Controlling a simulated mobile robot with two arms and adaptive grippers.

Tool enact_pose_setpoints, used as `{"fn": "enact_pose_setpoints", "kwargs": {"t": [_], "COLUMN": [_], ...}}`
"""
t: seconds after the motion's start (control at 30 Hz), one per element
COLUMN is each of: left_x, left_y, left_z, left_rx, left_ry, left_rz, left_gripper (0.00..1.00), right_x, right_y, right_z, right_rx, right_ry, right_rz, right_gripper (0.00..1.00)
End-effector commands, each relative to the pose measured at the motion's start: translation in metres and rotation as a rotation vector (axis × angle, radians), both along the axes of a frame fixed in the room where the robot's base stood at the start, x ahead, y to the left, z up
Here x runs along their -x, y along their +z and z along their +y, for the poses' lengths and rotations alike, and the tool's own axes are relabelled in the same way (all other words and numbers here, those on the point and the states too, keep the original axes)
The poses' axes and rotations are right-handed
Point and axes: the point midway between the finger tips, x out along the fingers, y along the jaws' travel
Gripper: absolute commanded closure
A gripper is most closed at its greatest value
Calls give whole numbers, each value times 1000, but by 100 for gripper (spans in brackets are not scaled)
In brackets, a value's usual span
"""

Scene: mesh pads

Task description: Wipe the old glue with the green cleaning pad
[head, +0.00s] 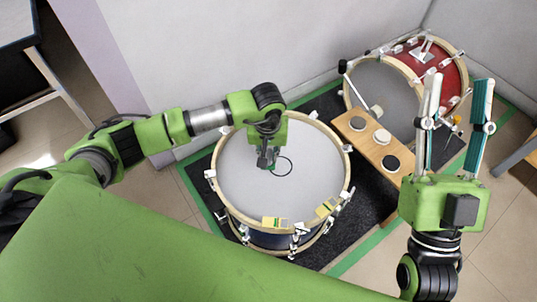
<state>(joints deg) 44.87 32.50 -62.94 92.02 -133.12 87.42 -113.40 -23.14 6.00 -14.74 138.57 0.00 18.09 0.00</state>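A drum (240,185) with a pale grey head stands upright on a dark mat. A thin dark ring (290,172) is marked near the middle of its head. My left gripper (267,162) points down at the head, beside the ring's left edge. Its fingertips are small and dark here, so I cannot tell whether they hold anything. My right gripper (455,110) is raised at the right, its two long fingers apart and empty. I cannot pick out the green cleaning pad or any glue with certainty.
Two yellow-green pieces (275,222) lie near the drum's front rim. A wooden board (365,145) with black and white discs stands right of it. A red drum (440,62) lies behind, near the wall. The mat (335,240) has a green border.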

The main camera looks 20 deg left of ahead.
Motion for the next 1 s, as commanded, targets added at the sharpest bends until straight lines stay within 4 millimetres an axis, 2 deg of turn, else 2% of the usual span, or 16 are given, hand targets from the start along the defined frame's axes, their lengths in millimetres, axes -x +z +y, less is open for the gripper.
{"fn": "enact_pose_setpoints", "kwargs": {"t": [0.5, 1.0], "left_x": [-2, -4], "left_y": [17, 32], "left_z": [1, 3], "left_rx": [1, 0], "left_ry": [7, 13], "left_rz": [0, -1], "left_gripper": [100, 100], "right_x": [-30, -48], "right_y": [-38, -81], "right_z": [3, 2], "right_rx": [64, 124], "right_ry": [-12, -25], "right_rz": [224, 437], "right_gripper": [60, 60]}}
